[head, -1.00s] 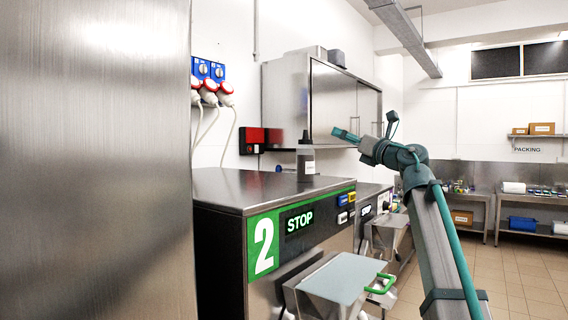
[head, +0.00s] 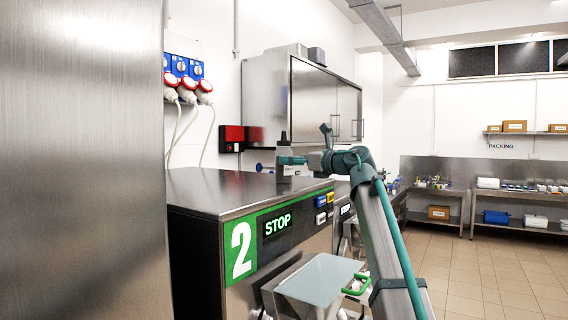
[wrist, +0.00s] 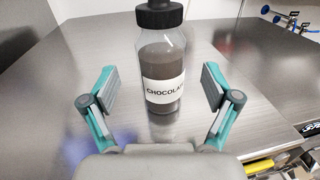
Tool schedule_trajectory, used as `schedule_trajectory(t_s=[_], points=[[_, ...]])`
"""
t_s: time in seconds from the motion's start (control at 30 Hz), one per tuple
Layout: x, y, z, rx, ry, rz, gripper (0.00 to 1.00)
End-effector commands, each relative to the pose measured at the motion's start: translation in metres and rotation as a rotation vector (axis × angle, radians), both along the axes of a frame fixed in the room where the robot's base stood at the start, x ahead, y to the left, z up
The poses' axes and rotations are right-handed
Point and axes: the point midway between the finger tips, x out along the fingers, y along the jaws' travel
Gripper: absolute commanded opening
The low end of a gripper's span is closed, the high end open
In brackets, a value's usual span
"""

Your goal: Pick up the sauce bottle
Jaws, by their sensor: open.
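The sauce bottle (wrist: 161,68) stands upright on the steel top of the freezer marked 2. It is clear with dark brown contents, a black cap and a white label reading "CHOCOLA…", the rest not readable. In the wrist view my gripper (wrist: 161,92) is open, with one teal finger to each side of the bottle and a gap on both sides. The bottle is at or just beyond the fingertips; the exact depth is hard to tell.
The freezer top (head: 215,191) is otherwise clear around the bottle. A steel wall cabinet (head: 300,95) hangs behind it, and a red box (head: 232,138) is on the wall. A large steel panel (head: 80,160) fills the left. Packing benches (head: 520,195) stand far right.

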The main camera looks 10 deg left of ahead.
Motion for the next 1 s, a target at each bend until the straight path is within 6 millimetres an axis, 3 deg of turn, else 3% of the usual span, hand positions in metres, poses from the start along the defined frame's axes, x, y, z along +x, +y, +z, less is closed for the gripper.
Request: schedule_trajectory(t_s=[0.3,0.57,0.9,1.0], points=[[0.026,0.031,0.005,0.001,0.001,0.001,0.88],[0.027,0.033,0.003,0.001,-0.001,0.000,0.88],[0.027,0.033,0.003,0.001,-0.001,0.000,0.31],[0.027,0.033,0.004,0.002,0.000,0.000,0.22]])
